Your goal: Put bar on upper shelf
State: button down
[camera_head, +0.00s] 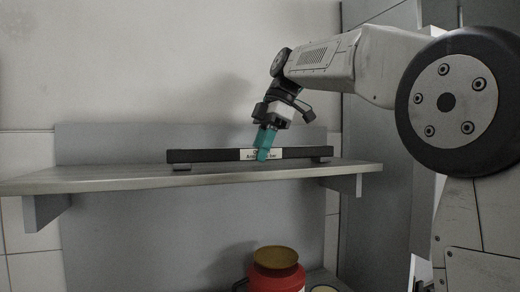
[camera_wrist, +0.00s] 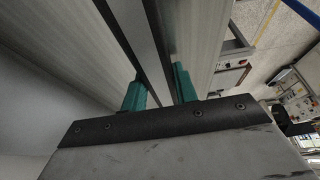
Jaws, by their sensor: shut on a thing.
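The bar (camera_head: 205,156) is long and black with a white label near its middle. It lies level along the upper shelf (camera_head: 110,181), on small feet that appear to rest on the shelf top. My gripper (camera_head: 265,148) reaches down from the upper right, with its teal fingers at the label. In the wrist view the teal fingers (camera_wrist: 160,92) stand on either side of the bar (camera_wrist: 143,45), shut on it. The fingers hide part of the label.
A grey back panel (camera_head: 100,142) rises behind the shelf. Below the shelf stands a red container (camera_head: 277,277) with a yellow-brown lid. A grey cabinet or wall stands at the right. The shelf's left end is clear.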

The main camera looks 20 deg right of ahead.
jog(key=shift+f, duration=0.1)
jog(key=c, duration=1.1)
grip_release()
jog(key=v, duration=0.7)
jog(key=shift+d+r, duration=0.15)
jog(key=shift+r, duration=0.15)
